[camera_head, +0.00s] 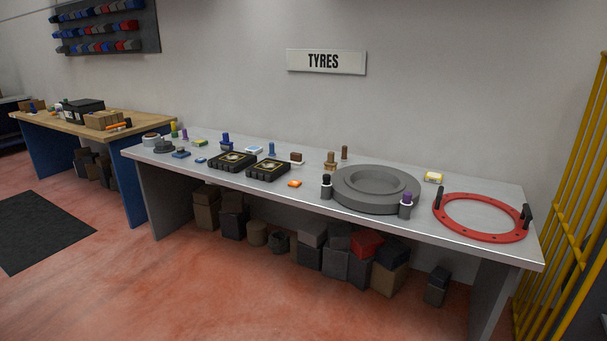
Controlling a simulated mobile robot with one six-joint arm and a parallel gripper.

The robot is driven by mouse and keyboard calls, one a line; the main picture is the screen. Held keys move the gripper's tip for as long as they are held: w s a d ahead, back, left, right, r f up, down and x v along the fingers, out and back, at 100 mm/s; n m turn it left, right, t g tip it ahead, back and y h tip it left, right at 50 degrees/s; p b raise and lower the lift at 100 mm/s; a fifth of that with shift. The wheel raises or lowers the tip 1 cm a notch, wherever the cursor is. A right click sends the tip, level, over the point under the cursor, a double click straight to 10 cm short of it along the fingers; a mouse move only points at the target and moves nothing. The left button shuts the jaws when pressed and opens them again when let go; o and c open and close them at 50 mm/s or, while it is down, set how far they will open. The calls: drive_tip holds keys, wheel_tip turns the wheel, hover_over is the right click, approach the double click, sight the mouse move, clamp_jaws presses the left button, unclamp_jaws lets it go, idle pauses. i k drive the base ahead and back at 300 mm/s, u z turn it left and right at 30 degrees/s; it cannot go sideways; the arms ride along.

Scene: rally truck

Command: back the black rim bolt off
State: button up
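A large grey wheel-like ring (345,192) lies flat on the long grey bench. A black-topped bolt-like piece (326,187) stands upright at its front left edge; it looks like the black rim bolt, but I cannot tell whether it is threaded in. A purple-topped piece (405,205) stands at the ring's front right edge. A brown piece (330,161) stands behind left of the ring, and another brown piece (344,152) stands farther back. My gripper is not in view.
A red ring (449,222) with two black upright handles lies at the bench's right end. Two black square units (268,170) and several small parts lie left. Boxes (390,277) fill the space under the bench. A yellow rack (570,215) stands right. The front floor is clear.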

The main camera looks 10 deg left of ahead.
sight(326, 177)
drive_tip(key=u, duration=0.45)
drive_tip(key=i, duration=0.75)
drive_tip(key=u, duration=0.7)
drive_tip(key=i, duration=0.6)
drive_tip(key=u, duration=0.7)
drive_tip(key=i, duration=0.45)
drive_tip(key=u, duration=0.3)
